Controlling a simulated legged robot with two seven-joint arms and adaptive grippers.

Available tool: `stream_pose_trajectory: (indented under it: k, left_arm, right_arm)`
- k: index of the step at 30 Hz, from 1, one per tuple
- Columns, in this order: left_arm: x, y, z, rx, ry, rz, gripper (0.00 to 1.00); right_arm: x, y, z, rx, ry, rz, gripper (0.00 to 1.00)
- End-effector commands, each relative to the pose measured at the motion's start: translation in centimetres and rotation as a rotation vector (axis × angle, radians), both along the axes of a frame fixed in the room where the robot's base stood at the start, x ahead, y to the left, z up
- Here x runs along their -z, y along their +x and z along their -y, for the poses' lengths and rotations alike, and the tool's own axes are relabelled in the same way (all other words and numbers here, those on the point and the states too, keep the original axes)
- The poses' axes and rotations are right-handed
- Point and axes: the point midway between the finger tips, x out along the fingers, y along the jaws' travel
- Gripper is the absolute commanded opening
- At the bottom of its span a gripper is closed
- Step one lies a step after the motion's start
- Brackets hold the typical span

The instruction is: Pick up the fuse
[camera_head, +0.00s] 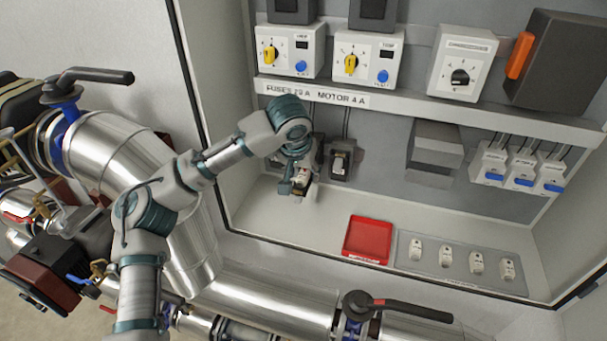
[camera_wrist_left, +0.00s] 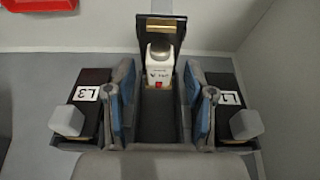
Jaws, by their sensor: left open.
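My left gripper (camera_head: 301,180) reaches into the open cabinet at the fuse holders; it also shows in the wrist view (camera_wrist_left: 162,105). Its two blue-grey fingers are open, with nothing between their tips that they touch. In the wrist view a white fuse (camera_wrist_left: 160,68) with a grey cap and a small red mark sits in the dark, opened middle holder (camera_wrist_left: 161,35). The fuse lies between and just beyond the fingers, with a gap on each side. In the head view the gripper partly hides this holder. My right gripper is in neither view.
Holders labelled L3 (camera_wrist_left: 86,94) and L1 (camera_wrist_left: 231,98) flank the fingers closely. A red tray (camera_head: 352,257) stands on the cabinet floor, beside a grey tray (camera_head: 462,279) holding several white fuses. A labelled ledge (camera_head: 400,104) with switch boxes runs above. Large pipes (camera_head: 265,305) lie in front.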

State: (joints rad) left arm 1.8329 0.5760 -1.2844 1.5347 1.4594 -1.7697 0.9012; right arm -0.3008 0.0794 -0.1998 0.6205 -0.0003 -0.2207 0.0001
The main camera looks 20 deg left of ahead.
Motion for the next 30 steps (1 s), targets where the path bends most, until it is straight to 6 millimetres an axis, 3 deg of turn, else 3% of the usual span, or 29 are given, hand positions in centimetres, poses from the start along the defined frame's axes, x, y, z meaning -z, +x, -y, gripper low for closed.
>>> stream_pose_trajectory:
  k: [3, 4, 10, 23, 30]
  left_arm:
    - [0.0, -0.1, 0.0, 0.000, 0.000, 0.000, 0.54]
    - [0.0, -0.1, 0.0, 0.000, 0.000, 0.000, 0.49]
    - [0.0, -0.1, 0.0, 0.000, 0.000, 0.000, 0.00]
    - [-0.4, 0.0, 0.0, -0.001, 0.000, 0.001, 0.00]
    - [-3.1, 0.0, 0.1, 0.000, -0.002, 0.003, 0.00]
  right_arm:
    - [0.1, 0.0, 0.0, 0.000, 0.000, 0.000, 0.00]
    - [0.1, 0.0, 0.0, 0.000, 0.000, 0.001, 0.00]
    - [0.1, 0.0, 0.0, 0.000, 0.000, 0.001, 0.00]
    - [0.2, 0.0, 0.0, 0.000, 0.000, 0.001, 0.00]
    - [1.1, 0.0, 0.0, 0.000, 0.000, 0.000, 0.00]
